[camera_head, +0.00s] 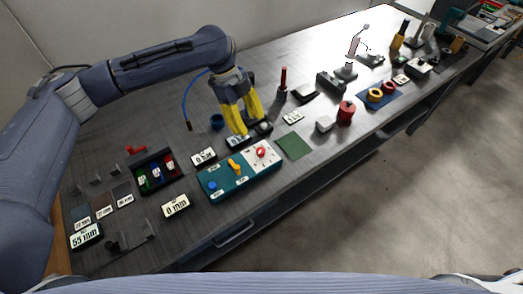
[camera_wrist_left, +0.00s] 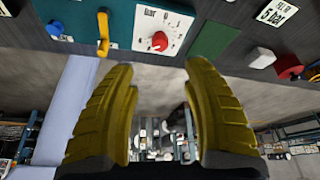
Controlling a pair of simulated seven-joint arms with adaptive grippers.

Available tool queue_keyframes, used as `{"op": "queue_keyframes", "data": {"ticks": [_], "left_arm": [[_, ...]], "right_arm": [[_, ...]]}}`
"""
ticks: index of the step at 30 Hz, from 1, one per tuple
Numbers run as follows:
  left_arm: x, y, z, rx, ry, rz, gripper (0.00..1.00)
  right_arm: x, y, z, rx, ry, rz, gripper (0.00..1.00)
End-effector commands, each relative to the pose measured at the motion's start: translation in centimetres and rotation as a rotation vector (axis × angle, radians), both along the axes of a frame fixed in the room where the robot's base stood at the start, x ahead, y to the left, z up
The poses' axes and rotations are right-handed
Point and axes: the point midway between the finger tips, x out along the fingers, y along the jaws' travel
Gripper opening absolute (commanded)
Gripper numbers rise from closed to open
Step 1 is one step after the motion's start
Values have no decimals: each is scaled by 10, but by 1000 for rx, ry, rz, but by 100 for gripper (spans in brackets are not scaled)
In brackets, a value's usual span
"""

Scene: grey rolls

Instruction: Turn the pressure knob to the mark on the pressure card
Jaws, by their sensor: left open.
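The red pressure knob (camera_head: 262,152) sits on a white dial plate (camera_head: 268,163) at the right end of a teal panel (camera_head: 245,187). It also shows in the left wrist view (camera_wrist_left: 159,41), where the plate carries a "bar" label. The knob's exact pointing is too small to read. The pressure card (camera_wrist_left: 281,12) reads "5 bar" in the left wrist view; in the head view a small white card (camera_head: 293,117) lies beyond the green mat. My left gripper (camera_head: 243,130) has yellow fingers, open and empty, above the table just behind the panel, apart from the knob. My right gripper is not in view.
The panel also carries a yellow lever (camera_head: 235,167) and a blue button (camera_head: 212,185). A green mat (camera_head: 294,146) lies right of it. A white block (camera_head: 324,124) and red cylinder (camera_head: 346,112) stand further right.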

Motion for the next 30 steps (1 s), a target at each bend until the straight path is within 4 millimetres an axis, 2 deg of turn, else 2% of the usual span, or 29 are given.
{"op": "queue_keyframes", "data": {"ticks": [6,15,22,30], "left_arm": [[-10,-13,-39,-1,4,0,49],[-20,-28,-84,-1,3,1,49],[-25,-36,-105,-1,0,1,49],[-27,-38,-113,-1,-1,2,49]], "right_arm": [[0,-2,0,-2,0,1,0],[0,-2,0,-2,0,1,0],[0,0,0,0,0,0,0],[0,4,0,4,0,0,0]]}}
